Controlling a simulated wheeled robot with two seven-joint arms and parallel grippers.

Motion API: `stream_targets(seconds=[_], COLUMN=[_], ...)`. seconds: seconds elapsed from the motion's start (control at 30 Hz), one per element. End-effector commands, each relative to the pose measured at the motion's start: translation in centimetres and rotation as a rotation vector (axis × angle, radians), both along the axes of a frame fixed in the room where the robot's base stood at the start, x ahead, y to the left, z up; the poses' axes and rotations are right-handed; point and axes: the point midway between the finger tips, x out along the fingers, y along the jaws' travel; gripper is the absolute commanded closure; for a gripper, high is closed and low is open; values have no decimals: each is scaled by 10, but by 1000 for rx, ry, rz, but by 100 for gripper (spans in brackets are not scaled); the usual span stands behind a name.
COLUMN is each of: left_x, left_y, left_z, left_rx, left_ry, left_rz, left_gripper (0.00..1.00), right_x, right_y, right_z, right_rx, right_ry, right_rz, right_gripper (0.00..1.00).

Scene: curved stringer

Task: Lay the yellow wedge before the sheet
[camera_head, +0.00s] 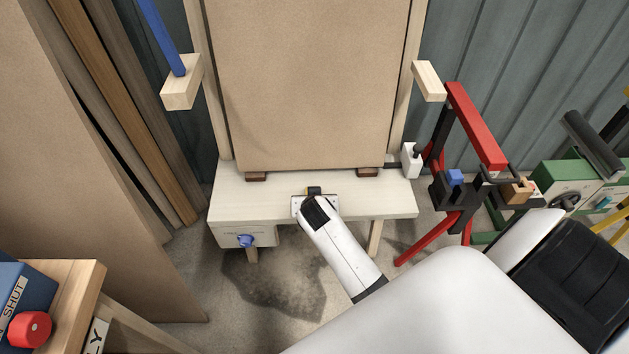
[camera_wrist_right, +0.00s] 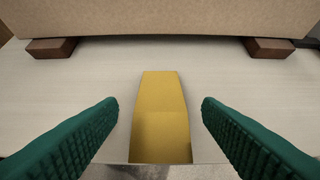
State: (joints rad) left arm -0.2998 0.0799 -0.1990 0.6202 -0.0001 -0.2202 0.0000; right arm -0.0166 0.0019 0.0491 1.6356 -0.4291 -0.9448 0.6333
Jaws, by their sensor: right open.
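The yellow wedge (camera_wrist_right: 160,115) lies on the pale bench top at its front edge in the right wrist view. The sheet (camera_head: 310,85), a large brown board, stands behind the wedge on two dark wooden blocks (camera_wrist_right: 50,48) (camera_wrist_right: 269,48). Bare bench lies between wedge and sheet. My left gripper is not in view.
The pale bench (camera_head: 385,204) has free room left and right of my gripper. A white box with a blue knob (camera_head: 245,238) is at its front left. A red and black stand (camera_head: 476,130) is close on the right. Wooden posts (camera_head: 211,90) flank the sheet.

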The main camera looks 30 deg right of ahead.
Motion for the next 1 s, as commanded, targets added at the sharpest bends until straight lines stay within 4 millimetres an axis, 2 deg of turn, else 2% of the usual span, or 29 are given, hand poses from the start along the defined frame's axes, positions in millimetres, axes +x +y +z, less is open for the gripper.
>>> stream_targets(seconds=[0.03,0.2,0.4,0.77,0.87,0.97,1.0], left_x=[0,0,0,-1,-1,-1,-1], left_y=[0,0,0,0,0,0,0], left_z=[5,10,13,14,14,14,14], left_rx=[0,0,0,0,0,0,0], left_ry=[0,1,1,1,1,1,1], left_rz=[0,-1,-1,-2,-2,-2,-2], left_gripper=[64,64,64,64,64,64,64], right_x=[-8,-30,-48,-54,-55,-63,-71], right_y=[5,19,29,33,38,55,63], right_z=[11,36,57,62,44,-6,-35], right_rx=[2,2,1,-1,-3,-2,0], right_ry=[-1,0,0,3,30,108,152], right_rz=[1,0,-1,1,35,136,192], right_gripper=[40,40,40,40,40,40,40])
